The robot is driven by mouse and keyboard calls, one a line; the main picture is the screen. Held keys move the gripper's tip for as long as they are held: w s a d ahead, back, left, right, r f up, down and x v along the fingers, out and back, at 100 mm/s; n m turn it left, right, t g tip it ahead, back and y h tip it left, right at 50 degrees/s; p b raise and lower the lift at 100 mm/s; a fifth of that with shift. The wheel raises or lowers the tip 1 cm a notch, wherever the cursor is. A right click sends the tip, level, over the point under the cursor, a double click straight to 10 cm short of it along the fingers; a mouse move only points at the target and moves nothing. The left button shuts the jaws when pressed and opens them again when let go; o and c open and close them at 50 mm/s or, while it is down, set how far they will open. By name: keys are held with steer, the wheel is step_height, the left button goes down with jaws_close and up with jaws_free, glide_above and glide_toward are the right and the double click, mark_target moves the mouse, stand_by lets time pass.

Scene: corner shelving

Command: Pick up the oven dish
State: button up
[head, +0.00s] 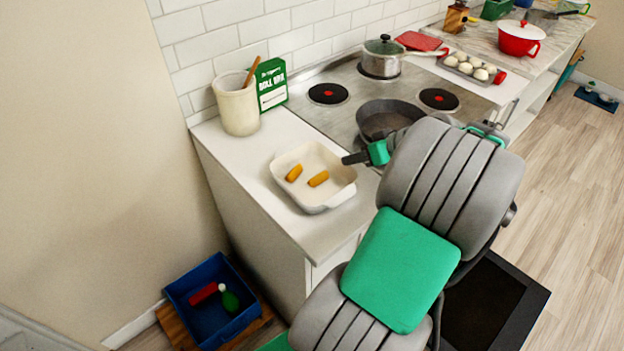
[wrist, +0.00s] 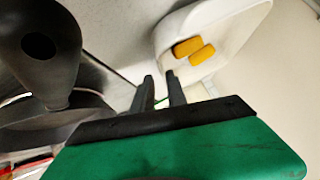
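The oven dish (head: 335,196) is a white, rounded rectangular dish on the counter, left of the stove. Two orange-yellow pieces (head: 318,178) lie in it. My gripper (head: 353,158) is at the dish's right far corner in the head view, fingers pointing left. In the wrist view the dish (wrist: 237,38) is at upper right. My gripper (wrist: 160,82) shows two dark fingers apart with nothing held between them. The right finger overlaps the dish's near edge in the picture. I cannot tell whether it touches.
A dark frying pan (head: 385,120) and a lidded pot (head: 381,58) stand on the stove (head: 350,98). A cream crock (head: 237,104) and a green box (head: 271,84) stand behind the dish. The counter left of the dish is clear.

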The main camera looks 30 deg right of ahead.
mark_target(340, 164)
steer(key=x, duration=0.3)
steer(key=p+x, duration=0.1)
steer(key=shift+w+a, duration=0.3)
steer(key=shift+a, duration=0.05)
steer(key=shift+w+f, duration=0.25)
steer(key=shift+f, duration=0.1)
steer(key=shift+c, duration=0.5)
jaws_close()
steer(key=shift+r, duration=0.15)
